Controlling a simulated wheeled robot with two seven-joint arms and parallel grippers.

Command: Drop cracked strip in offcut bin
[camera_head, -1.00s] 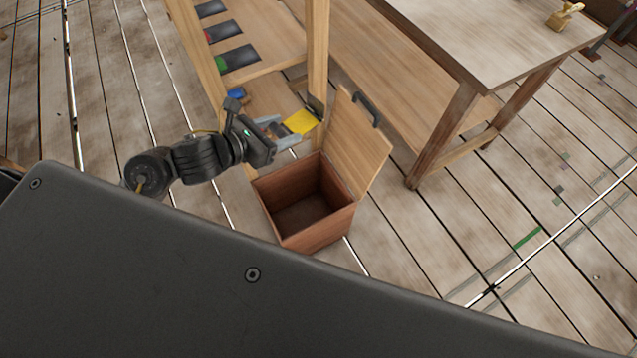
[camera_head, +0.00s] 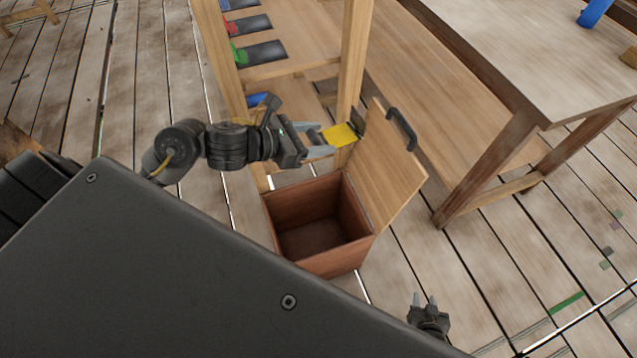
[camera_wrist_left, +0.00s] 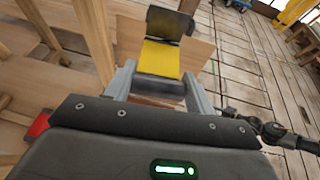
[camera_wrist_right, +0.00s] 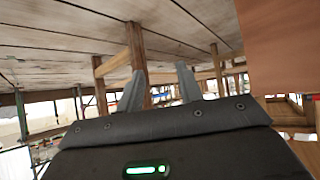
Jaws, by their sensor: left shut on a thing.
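The cracked strip, dark with a yellow band (camera_head: 340,134), is clamped in my left gripper (camera_head: 325,144). In the left wrist view the strip (camera_wrist_left: 161,58) sticks out past the fingers, with dark ends on both sides of its yellow part. Any crack is too small to tell. The strip is above the back edge of the wooden offcut bin (camera_head: 283,209), near its raised lid (camera_head: 388,165). The bin's top is open and its visible inside looks empty. My right gripper (camera_head: 424,300) is open and empty, low to the right of the bin; its spread fingers show in the right wrist view (camera_wrist_right: 158,88).
A wooden rack (camera_head: 353,60) stands just behind the bin, with dark pieces bearing coloured ends (camera_head: 262,52) on its shelf. A workbench (camera_head: 520,60) stands at the right. The plank floor (camera_head: 480,280) right of the bin is mostly clear.

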